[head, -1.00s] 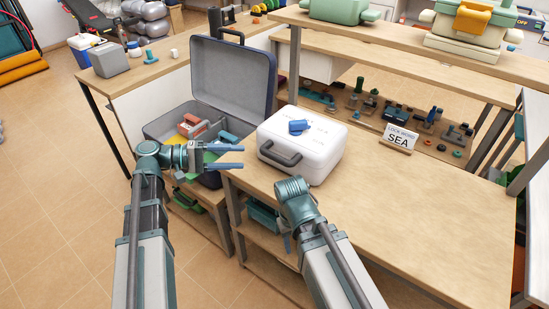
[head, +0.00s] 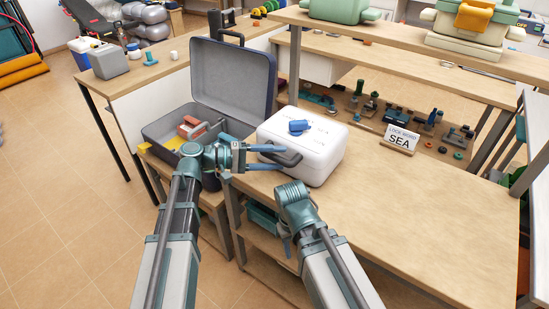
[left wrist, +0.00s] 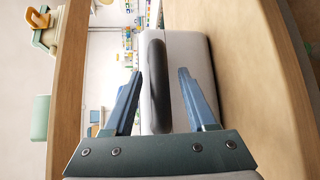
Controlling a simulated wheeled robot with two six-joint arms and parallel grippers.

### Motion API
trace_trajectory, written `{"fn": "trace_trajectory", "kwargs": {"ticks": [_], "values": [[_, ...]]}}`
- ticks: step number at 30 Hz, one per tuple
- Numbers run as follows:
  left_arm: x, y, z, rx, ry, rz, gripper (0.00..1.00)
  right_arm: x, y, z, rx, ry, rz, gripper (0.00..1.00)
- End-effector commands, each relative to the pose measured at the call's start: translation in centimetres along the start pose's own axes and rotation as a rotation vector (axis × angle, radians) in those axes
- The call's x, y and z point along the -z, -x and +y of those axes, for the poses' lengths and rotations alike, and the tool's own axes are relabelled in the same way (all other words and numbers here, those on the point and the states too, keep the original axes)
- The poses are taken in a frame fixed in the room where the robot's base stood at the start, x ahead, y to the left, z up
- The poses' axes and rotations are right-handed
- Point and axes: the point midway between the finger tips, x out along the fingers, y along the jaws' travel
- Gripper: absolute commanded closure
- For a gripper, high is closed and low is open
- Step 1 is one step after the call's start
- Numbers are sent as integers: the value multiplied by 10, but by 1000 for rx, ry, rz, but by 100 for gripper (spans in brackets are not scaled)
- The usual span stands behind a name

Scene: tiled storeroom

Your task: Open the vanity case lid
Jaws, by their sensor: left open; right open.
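The white vanity case (head: 318,160) stands on the wooden bench with its lid shut. Faint lettering and a blue knob-like part (head: 298,127) are on its top. Its dark handle (head: 291,158) faces my left gripper (head: 280,157). In the left wrist view the handle (left wrist: 158,85) lies between the two open blue fingers of this gripper (left wrist: 160,75), closer to the left finger; neither finger clearly touches it. My right gripper (head: 287,245) hangs low at the bench's front edge, mostly hidden by its own wrist, away from the case.
An open dark suitcase (head: 232,75) with tools inside stands left of the case. Shelves of small parts lie behind. The bench's right part (head: 420,215) is clear.

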Motion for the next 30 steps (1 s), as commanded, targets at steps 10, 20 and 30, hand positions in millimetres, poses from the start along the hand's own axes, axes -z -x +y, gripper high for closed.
{"fn": "trace_trajectory", "kwargs": {"ticks": [10,20,30], "values": [[0,0,0,0,0,0,93,0,0,0,0,0,0,50],[0,0,0,1,0,0,100,0,0,0,0,0,0,50],[0,1,0,1,0,0,100,0,0,0,0,0,0,50]]}}
